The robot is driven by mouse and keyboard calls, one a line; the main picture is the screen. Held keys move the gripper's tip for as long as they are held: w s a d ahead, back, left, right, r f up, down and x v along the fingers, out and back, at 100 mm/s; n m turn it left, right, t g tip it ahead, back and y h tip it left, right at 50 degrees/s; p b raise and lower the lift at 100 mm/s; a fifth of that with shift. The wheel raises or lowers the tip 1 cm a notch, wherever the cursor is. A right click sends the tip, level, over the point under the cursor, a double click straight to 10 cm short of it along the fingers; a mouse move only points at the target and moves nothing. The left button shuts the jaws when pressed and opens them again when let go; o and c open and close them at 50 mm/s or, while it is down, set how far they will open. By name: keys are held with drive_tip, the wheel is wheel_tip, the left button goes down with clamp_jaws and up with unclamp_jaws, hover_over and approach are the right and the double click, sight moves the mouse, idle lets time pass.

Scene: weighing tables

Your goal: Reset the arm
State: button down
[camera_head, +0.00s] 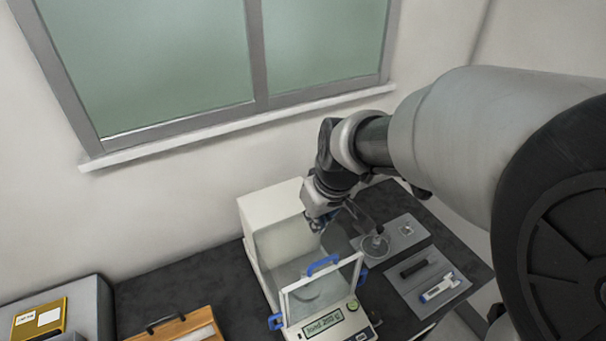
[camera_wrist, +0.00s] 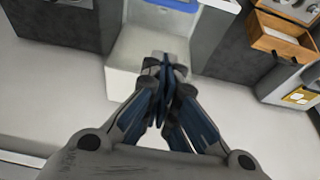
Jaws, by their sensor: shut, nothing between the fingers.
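My gripper (camera_wrist: 165,72) is shut and empty in the wrist view, its blue-lined fingers together. In the head view my arm reaches from the right, and my gripper (camera_head: 318,222) is by the right side of the analytical balance (camera_head: 272,212). The balance is a white box with clear panes, blue handles and a lit display at its front. In the wrist view the balance (camera_wrist: 133,82) lies beyond my fingertips. Whether my gripper touches the balance cannot be told.
A glass dish with a knob (camera_head: 375,246) sits on a grey mat right of the balance. Another grey mat (camera_head: 408,290) holds a dark tool and a white-and-blue one. A wooden drawer box (camera_head: 178,326) and a yellow box (camera_head: 38,318) are at left. A wall and window stand behind.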

drive_tip(key=s+d+f+m+b, duration=0.2)
drive_tip(key=s+d+f+b, duration=0.1)
drive_tip(key=s+b, duration=0.4)
drive_tip(key=s+d+f+m+t+h+b, duration=0.1)
drive_tip(key=s+d+f+b, duration=0.3)
drive_tip(key=s, duration=0.9)
drive_tip(key=m+b, duration=0.1)
drive_tip(key=b, duration=0.1)
drive_tip(key=shift+s+d+m+b, duration=0.3)
drive_tip(key=shift+s+b, duration=0.05)
drive_tip(key=shift+b, duration=0.05)
